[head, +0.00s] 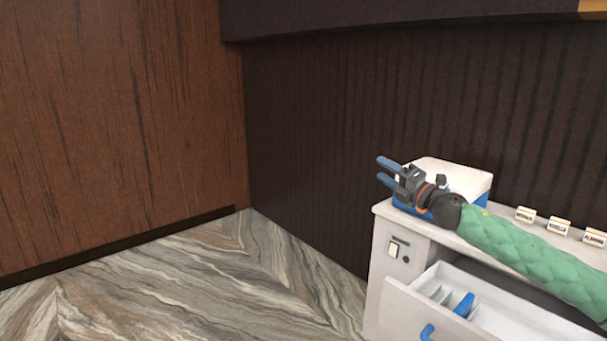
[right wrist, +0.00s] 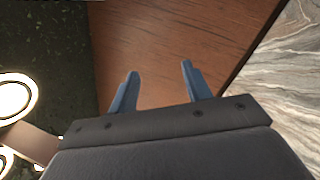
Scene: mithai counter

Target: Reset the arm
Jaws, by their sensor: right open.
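My right gripper (head: 386,171) is open and empty, with two blue fingers held up above the left end of the white counter (head: 383,236). My right arm, in a green quilted sleeve, comes in from the right of the head view. In the right wrist view the blue fingers of the gripper (right wrist: 158,88) stand apart with nothing between them. My left gripper is in neither view.
A white box with a blue base (head: 455,172) stands on the counter behind the gripper. Several small label cards (head: 558,225) stand to the right. A drawer (head: 412,300) with a blue handle is pulled open below. Marbled floor (head: 190,290) lies clear at left.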

